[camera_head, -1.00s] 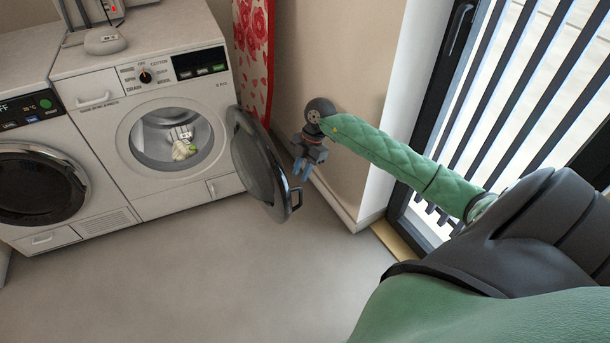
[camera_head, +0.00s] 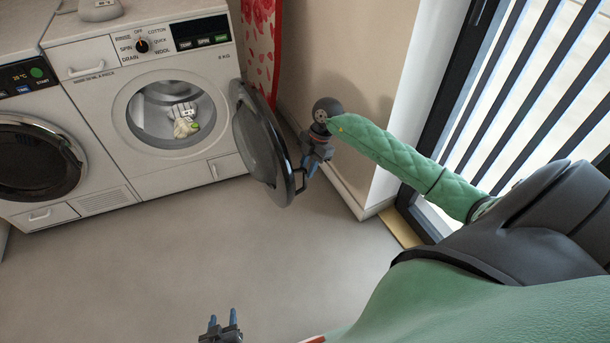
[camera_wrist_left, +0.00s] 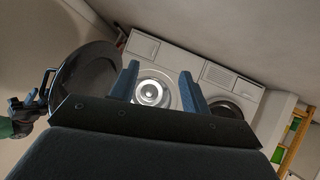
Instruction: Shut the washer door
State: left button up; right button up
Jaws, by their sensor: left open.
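The washer (camera_head: 160,100) stands against the wall with its round door (camera_head: 262,142) swung wide open to the right. The door has a dark rim and a handle (camera_head: 300,180) at its free edge. My right gripper (camera_head: 311,172) is at the outer side of that free edge, close to the handle; contact and jaw opening are unclear. My left gripper (camera_head: 222,322) is low in the head view, open and empty over the floor, away from the door. The left wrist view shows its two blue fingers (camera_wrist_left: 164,90) apart, with the open door (camera_wrist_left: 90,75) to their left.
Whitish laundry (camera_head: 184,124) shows inside the drum. A second machine (camera_head: 40,160) with a dark shut door stands to the left. A red floral curtain (camera_head: 262,45) and the wall (camera_head: 340,60) are behind the door. The floor (camera_head: 160,250) in front is clear.

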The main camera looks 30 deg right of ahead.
aim_at(305, 175)
pick_arm(q)
jog(key=shift+t, duration=0.8)
jog(key=shift+w+r, duration=0.65)
jog(key=shift+r, duration=0.3)
jog(key=shift+w+r, duration=0.65)
jog(key=shift+r, duration=0.25)
pick_arm(e)
jog(key=shift+x, duration=1.7)
pick_arm(q)
jog(key=shift+s+d+f, duration=0.1)
jog(key=shift+s, duration=0.05)
pick_arm(e)
grip_shut()
